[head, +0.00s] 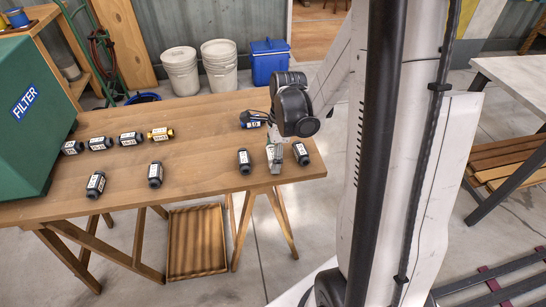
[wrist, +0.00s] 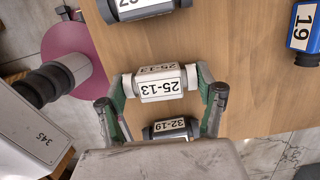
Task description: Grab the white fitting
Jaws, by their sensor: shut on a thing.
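The white fitting (wrist: 160,83), labelled 25-13, lies crosswise between the fingers of my gripper (wrist: 164,86) in the wrist view. One green-padded finger presses on each end, so my gripper is shut on it. Wood tabletop shows behind it; I cannot tell whether it touches the table. In the head view my gripper (head: 274,155) is low over the table's right end, between two black fittings. The white fitting is mostly hidden there by my gripper.
A black fitting labelled 32-19 (wrist: 170,128) lies close to the fingers, and another dark fitting (wrist: 145,8) is opposite. A blue fitting (wrist: 304,32) is near the corner. The wooden table (head: 205,155) carries several more fittings and a green filter box (head: 35,115); its middle is clear.

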